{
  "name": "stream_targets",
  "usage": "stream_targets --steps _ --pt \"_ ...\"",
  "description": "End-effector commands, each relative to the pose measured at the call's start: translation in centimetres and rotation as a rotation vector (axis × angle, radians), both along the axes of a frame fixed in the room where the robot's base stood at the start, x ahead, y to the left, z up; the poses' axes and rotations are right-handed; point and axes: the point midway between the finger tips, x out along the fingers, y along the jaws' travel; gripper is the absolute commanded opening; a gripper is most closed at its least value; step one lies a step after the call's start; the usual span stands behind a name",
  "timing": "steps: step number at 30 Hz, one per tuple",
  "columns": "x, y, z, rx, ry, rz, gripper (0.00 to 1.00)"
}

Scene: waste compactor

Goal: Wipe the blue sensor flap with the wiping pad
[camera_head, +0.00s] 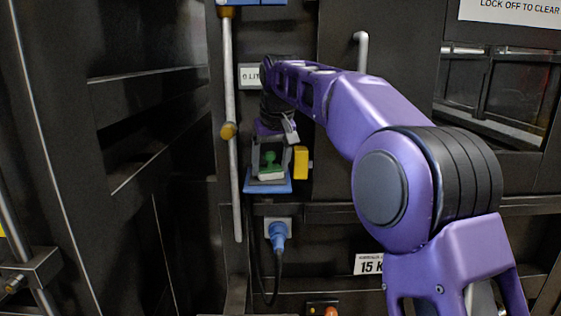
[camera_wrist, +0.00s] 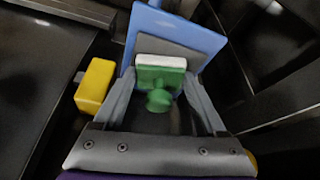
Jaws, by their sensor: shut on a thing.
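The wiping pad (camera_wrist: 160,78) is a green block with a round green knob and a white face. My gripper (camera_wrist: 161,84) is shut on it, with one grey finger on each side. In the head view the pad (camera_head: 270,163) hangs in my gripper (camera_head: 270,168) with its white side down. The blue sensor flap (camera_head: 267,187) is just under the pad. In the wrist view the flap (camera_wrist: 172,24) lies just beyond the white face, and a grey patch (camera_wrist: 204,58) on it is partly hidden by the pad. I cannot tell whether pad and flap touch.
A yellow block (camera_head: 300,162) sits close to the right of my gripper. A vertical grey rod (camera_head: 231,180) with a brass-coloured collar runs close on the left. A blue plug (camera_head: 278,233) with a black cable is below the flap. Dark machine panels surround this.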

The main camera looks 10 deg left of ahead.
Motion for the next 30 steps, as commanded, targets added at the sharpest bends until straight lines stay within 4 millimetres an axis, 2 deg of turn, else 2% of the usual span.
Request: stream_targets --steps 8,21,30 --pt "-0.3 1.1 -0.1 0.0 0.002 0.002 0.1" --pt "-1.1 4.4 0.1 0.001 0.0 0.0 0.1" --pt "-1.0 3.9 -0.3 -0.001 0.002 -0.002 0.1"
